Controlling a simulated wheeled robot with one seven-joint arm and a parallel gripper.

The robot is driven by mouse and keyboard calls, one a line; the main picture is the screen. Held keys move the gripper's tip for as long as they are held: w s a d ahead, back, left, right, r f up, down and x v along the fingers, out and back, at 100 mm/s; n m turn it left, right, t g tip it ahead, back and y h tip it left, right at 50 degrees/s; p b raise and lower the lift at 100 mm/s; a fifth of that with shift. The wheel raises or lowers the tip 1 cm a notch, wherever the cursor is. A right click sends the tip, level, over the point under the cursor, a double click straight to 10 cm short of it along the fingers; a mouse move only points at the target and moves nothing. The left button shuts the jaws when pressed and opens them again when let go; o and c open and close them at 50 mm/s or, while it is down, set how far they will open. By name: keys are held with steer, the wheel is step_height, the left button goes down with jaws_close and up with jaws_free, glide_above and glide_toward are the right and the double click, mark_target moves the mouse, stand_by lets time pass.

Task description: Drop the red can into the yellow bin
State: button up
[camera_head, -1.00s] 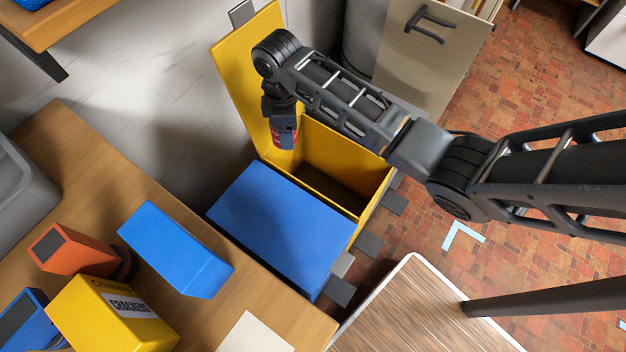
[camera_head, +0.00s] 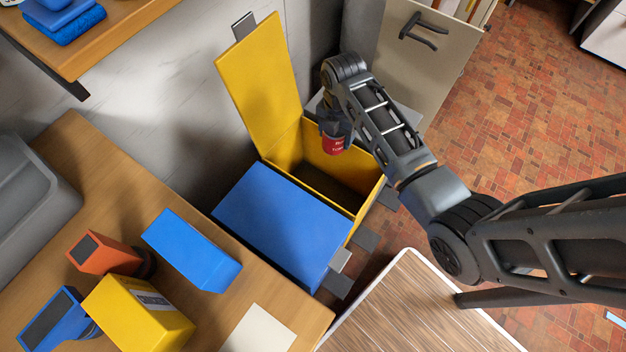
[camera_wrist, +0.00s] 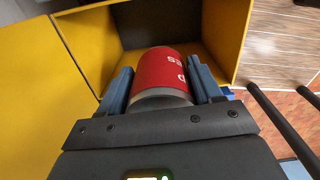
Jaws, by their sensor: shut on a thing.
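The red can (camera_head: 334,145) is in my gripper (camera_head: 335,138), whose fingers point down above the back part of the yellow bin (camera_head: 372,197). In the wrist view the can (camera_wrist: 163,70) lies between the two blue-grey fingers of my gripper (camera_wrist: 163,85), which are shut on it. Beyond the can, the open yellow bin (camera_wrist: 225,28) shows its inside. The bin's yellow lid (camera_head: 262,85) stands raised at the left. The bin's floor is dark and partly hidden.
A blue-lidded box (camera_head: 280,225) stands right in front of the yellow bin. A wooden counter (camera_head: 75,150) at the left carries a yellow crackers box (camera_head: 140,320) and a blue box (camera_head: 190,250). A wood-topped surface (camera_head: 425,310) is at the lower right.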

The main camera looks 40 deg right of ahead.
steer(key=shift+f+b, duration=2.85)
steer(key=shift+b, duration=0.2)
steer(key=o, duration=1.1)
steer(key=shift+r, duration=0.1)
step_height(320, 180, up, 8)
steer(key=shift+f+p, duration=0.15)
steer(key=shift+p, duration=0.25)
